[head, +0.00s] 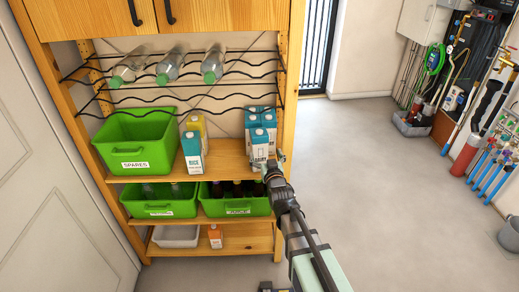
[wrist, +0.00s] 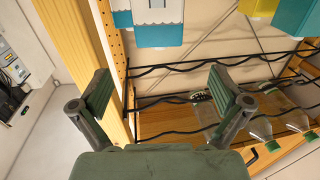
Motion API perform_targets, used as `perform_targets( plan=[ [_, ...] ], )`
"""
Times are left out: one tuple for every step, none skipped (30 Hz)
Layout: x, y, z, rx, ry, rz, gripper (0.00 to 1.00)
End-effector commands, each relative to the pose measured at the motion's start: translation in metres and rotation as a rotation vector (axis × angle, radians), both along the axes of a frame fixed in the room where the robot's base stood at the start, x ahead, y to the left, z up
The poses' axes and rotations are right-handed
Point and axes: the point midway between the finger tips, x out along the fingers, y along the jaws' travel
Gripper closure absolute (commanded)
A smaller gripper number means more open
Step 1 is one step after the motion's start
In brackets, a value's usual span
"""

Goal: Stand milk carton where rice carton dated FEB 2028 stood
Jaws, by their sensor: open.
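Several blue-and-white cartons (head: 268,118) stand in a group at the right end of the upper shelf, the nearest (head: 259,146) in front. Left of them a blue-and-white carton (head: 193,155) stands before a yellow carton (head: 199,124). The print and dates are too small to read, so I cannot tell which are milk or rice. My gripper (head: 274,162) is at the shelf's right front, close to the right group. In the wrist view my gripper (wrist: 162,92) is open with nothing between its fingers. A blue-and-white carton (wrist: 160,22) is beyond them, cut off by the top edge.
A green SPARES bin (head: 142,150) fills the upper shelf's left. A wire rack (head: 180,70) with several bottles hangs above. More green bins (head: 160,208) stand below. The wooden right post (head: 291,85) is close to my gripper. Bare shelf (head: 226,158) lies between the carton groups.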

Motion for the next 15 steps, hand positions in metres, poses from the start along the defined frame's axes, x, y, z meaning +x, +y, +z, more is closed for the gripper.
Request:
perform_targets(
  plan=[
    [0.015, 0.005, 0.003, 0.0, 0.001, 0.0, 0.0],
    [0.021, 0.006, 0.003, 0.0, 0.001, 0.0, 0.0],
    [0.029, 0.009, 0.003, 0.0, 0.001, 0.0, 0.0],
    [0.035, 0.01, 0.003, 0.0, 0.001, 0.0, 0.0],
    [0.041, 0.012, 0.003, 0.0, 0.001, 0.0, 0.0],
    [0.048, 0.015, 0.003, 0.0, 0.001, 0.0, 0.0],
    [0.054, 0.016, 0.003, 0.0, 0.001, 0.0, 0.0],
    [0.059, 0.018, 0.003, 0.0, 0.001, 0.0, 0.0],
    [0.065, 0.02, 0.003, 0.0, 0.001, 0.0, 0.0],
    [0.069, 0.021, 0.002, 0.0, 0.001, 0.0, 0.0],
    [0.072, 0.022, 0.002, 0.0, 0.001, 0.0, 0.0],
    [0.075, 0.023, 0.002, 0.0, 0.001, 0.0, 0.0],
    [0.077, 0.023, 0.001, 0.0, 0.001, 0.0, 0.0],
    [0.078, 0.024, 0.001, 0.0, 0.001, 0.0, 0.0],
    [0.079, 0.024, 0.0, 0.0, 0.001, 0.0, 0.0]
  ],
)
